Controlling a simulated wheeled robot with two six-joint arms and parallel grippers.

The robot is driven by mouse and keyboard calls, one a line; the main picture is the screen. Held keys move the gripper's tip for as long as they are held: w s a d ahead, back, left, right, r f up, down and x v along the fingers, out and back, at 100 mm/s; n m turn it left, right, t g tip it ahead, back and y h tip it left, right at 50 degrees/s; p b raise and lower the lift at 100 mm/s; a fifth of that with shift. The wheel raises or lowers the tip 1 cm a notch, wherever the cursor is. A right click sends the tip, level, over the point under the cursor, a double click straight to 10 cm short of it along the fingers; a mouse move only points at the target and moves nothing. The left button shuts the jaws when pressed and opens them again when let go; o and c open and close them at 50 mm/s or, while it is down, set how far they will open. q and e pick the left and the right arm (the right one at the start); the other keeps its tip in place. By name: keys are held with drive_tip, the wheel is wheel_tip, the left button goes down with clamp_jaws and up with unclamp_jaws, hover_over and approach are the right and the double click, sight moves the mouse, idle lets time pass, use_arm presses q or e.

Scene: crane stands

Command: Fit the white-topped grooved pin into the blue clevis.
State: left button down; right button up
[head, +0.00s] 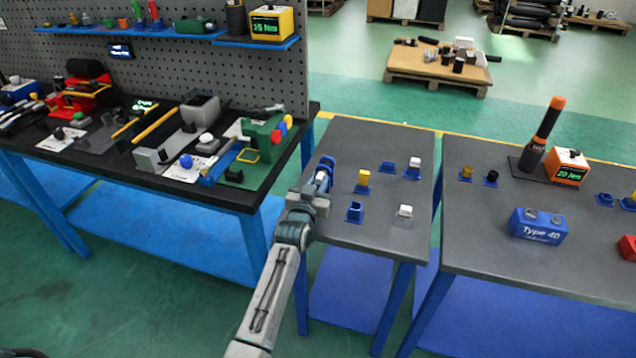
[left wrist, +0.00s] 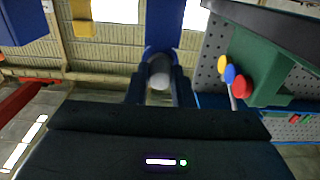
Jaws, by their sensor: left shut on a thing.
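In the head view my left gripper (head: 318,196) is low at the left edge of the small grey table, beside a tilted blue part (head: 325,168). In the left wrist view its fingers (left wrist: 160,92) are shut on a pale, round-ended pin (left wrist: 160,70). A blue upright piece (left wrist: 164,24) stands in line with the pin. I cannot tell whether the pin is inside the blue piece or only in front of it. A small empty blue holder (head: 355,212) stands on the table to the right of the gripper. My right gripper is not in view.
The small table (head: 375,235) also holds a yellow-topped piece (head: 364,180), a white-topped piece (head: 413,165), a pale block (head: 404,213) and a low blue holder (head: 388,167). A black workbench with a green device (head: 262,135) stands close on the left.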

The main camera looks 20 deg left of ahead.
use_arm(q)
drive_tip(key=shift+r, duration=0.1)
drive_tip(key=shift+w, duration=0.15)
idle(0.7)
drive_tip(key=shift+w+r, duration=0.1)
drive_tip(key=c, duration=1.2)
unclamp_jaws()
drive_tip(key=shift+r, duration=0.1)
drive_tip(key=shift+o, duration=0.2)
drive_tip(key=shift+r, duration=0.1)
